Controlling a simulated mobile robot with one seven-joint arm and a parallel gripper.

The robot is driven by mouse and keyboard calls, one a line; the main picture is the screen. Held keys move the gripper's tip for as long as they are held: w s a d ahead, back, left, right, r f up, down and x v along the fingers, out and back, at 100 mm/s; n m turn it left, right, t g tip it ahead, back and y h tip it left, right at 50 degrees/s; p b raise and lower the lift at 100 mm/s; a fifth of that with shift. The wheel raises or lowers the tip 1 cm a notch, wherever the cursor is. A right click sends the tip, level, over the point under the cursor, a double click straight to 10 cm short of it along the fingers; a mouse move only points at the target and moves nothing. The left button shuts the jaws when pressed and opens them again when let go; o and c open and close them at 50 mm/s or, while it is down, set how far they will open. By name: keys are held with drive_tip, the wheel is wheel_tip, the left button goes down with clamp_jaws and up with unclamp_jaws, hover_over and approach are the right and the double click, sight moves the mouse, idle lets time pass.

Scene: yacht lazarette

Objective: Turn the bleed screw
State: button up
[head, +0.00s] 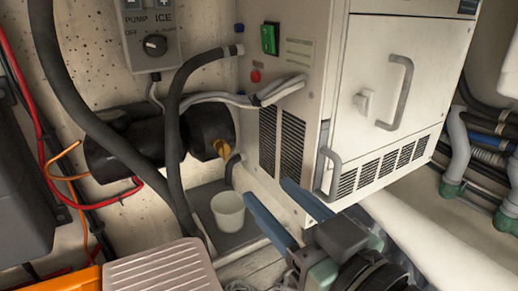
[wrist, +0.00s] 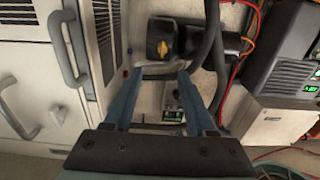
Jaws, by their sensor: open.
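A yellow-orange winged knob (head: 222,147), which looks like the bleed screw, sits on the end of a black cylindrical pump (head: 208,130) on the wall. In the wrist view the knob (wrist: 164,47) shows on the pump's dark face (wrist: 163,32), above the space between my fingertips. My gripper (head: 268,188) is open and empty, with two blue fingers pointing toward the wall. It is apart from the knob, lower and to the right in the head view. In the wrist view my gripper (wrist: 158,73) has clear space between its fingers.
A white ice-maker cabinet (head: 377,90) with handles stands close on the right. A pale cup (head: 228,211) stands on a grey tray below the pump. A thick dark hose (head: 173,130) runs down in front of the pump. A control box (head: 151,38) hangs above.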

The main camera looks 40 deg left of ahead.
sight(226, 151)
drive_tip(key=p+x, duration=0.1)
drive_tip(key=x, duration=0.2)
drive_tip(key=p+x, duration=0.1)
drive_tip(key=x, duration=0.3)
drive_tip(key=p+x, duration=0.2)
drive_tip(key=x, duration=0.2)
drive_tip(key=shift+s+r, duration=0.3)
drive_tip(key=shift+s, duration=0.05)
drive_tip(key=shift+x, duration=0.8)
drive_tip(key=shift+f, duration=0.15)
drive_tip(key=shift+c, duration=0.3)
clamp_jaws()
